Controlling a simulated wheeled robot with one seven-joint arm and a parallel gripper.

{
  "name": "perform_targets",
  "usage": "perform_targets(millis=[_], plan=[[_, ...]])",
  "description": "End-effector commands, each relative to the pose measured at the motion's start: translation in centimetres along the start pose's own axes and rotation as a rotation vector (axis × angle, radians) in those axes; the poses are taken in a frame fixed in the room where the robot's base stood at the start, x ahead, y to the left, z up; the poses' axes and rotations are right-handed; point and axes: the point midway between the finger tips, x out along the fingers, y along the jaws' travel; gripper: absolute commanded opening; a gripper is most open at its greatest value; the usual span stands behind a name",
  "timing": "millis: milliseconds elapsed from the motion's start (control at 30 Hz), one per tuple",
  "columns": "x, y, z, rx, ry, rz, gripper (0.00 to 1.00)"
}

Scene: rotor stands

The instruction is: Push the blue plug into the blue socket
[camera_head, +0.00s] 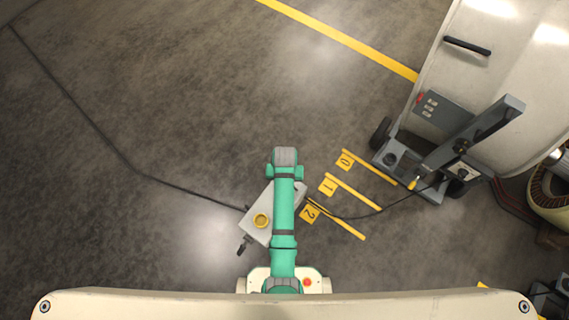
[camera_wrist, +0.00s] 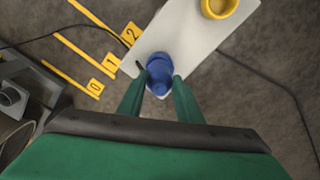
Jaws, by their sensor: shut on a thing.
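My gripper (camera_wrist: 159,84) is shut on the blue plug (camera_wrist: 159,70) in the wrist view, one green finger on each side of it. The plug is over the end of a pale box (camera_wrist: 190,42). The blue socket cannot be told apart from the plug, so I cannot tell whether the plug is above it or in it. In the head view my green arm hides the plug and covers part of the pale box (camera_head: 257,232).
The box also has a yellow round socket (camera_head: 262,220). Yellow floor strips marked 0, 1 and 2 (camera_head: 345,205) lie to its right. Dark cables (camera_head: 190,190) run on the floor. A wheeled stand (camera_head: 440,160) is by a large pale housing (camera_head: 500,70). The floor at left is mostly clear.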

Motion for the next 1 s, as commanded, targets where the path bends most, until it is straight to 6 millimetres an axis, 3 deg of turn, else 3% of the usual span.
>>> perform_targets(millis=[933, 967, 1000], plan=[[1.5, 0.0, 0.0, 0.000, 0.001, 0.000, 0.00], [1.5, 0.0, 0.0, 0.000, 0.001, 0.000, 0.34], [1.5, 0.0, 0.0, 0.000, 0.001, 0.000, 0.44]])
